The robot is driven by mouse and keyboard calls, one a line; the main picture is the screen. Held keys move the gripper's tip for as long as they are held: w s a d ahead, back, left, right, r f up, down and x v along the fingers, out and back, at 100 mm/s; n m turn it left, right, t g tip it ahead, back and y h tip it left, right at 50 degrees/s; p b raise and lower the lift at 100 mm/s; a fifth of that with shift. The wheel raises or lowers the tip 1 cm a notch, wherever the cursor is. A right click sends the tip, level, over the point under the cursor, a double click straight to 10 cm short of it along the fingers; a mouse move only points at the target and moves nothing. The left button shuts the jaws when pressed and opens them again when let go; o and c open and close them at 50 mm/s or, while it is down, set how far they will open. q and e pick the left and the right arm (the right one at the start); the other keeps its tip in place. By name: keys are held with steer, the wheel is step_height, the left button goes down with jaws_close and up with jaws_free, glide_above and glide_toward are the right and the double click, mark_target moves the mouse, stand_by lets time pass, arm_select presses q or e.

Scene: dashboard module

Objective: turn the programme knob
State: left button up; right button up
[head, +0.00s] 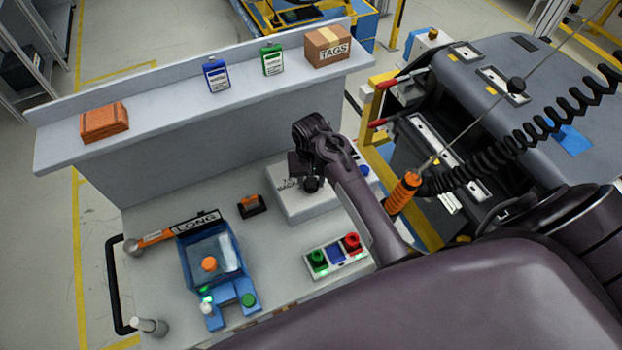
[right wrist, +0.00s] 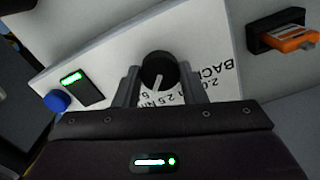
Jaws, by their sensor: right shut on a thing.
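The programme knob (right wrist: 158,72) is a round black dial with a pale pointer line. It sits on a white panel (right wrist: 205,60) with printed numbers and letters beside it, partly hidden by my gripper. In the right wrist view my right gripper (right wrist: 158,82) has one finger on each side of the knob and is shut on it. In the head view the right gripper (head: 308,175) comes down over the grey-white box (head: 300,208), and the black knob (head: 312,185) shows below it. My left gripper is not in view.
A blue button (right wrist: 56,101) and a lit display (right wrist: 74,84) share the panel. On the bench are a box with green and red buttons (head: 335,255), a blue fixture (head: 184,262), an orange-handled LONG tool (head: 195,222) and a small orange-topped holder (head: 251,206). A shelf (head: 160,95) stands behind.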

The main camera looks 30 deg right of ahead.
steer(key=shift+n, duration=2.1)
steer(key=o, duration=1)
